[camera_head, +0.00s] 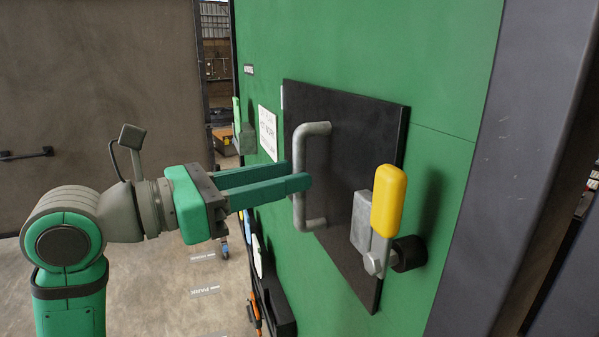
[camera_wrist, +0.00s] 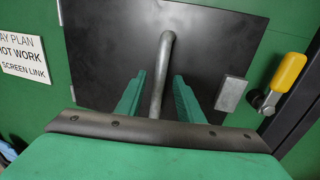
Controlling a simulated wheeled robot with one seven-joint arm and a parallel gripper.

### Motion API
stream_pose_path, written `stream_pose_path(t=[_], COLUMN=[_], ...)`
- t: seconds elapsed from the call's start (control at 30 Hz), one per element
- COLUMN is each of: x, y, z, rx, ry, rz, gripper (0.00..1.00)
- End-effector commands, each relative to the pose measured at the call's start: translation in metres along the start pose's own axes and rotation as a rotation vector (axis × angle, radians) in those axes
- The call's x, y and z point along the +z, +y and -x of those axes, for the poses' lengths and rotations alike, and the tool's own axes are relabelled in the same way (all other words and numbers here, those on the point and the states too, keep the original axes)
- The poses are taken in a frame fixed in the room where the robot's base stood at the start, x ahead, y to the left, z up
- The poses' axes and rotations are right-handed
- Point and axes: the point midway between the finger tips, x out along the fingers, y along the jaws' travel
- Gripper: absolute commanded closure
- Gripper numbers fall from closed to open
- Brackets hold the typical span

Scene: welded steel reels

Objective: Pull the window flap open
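The window flap (camera_head: 358,125) is a black square panel lying against the green wall; it also fills the upper middle of the wrist view (camera_wrist: 105,50). A grey bar handle (camera_head: 299,208) stands upright on its left part in the head view, and between my fingers in the wrist view (camera_wrist: 157,95). My gripper (camera_head: 303,176) is open, with a finger on each side of the bar and gaps in the wrist view. A yellow-handled latch (camera_head: 388,200) sits at the flap's right edge, its lever upright. A grey block (camera_head: 361,222) is on the flap beside it.
The green wall (camera_head: 455,80) surrounds the flap, with a grey post (camera_head: 520,130) at right. A white sign (camera_head: 268,132) is left of the flap. Dark items hang low on the wall. The floor (camera_head: 165,285) left of the wall looks mostly clear.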

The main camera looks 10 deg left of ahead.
Motion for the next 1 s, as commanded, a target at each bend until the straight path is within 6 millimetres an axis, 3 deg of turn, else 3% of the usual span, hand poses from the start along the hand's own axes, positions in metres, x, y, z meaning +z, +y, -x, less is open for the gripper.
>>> stream_pose_path(t=[0.23,0.6,0.63,0.77,1.0], x=[0.000,0.000,0.000,0.000,0.000], y=[0.000,0.000,0.000,0.000,0.001], z=[-0.028,-0.033,-0.033,-0.033,-0.031], rx=[-0.001,0.000,0.000,0.000,-0.001], ry=[-0.001,-0.001,-0.001,-0.001,-0.002], rz=[-0.001,0.000,0.000,0.000,0.000], gripper=[0.66,0.66,0.68,0.99,1.00])
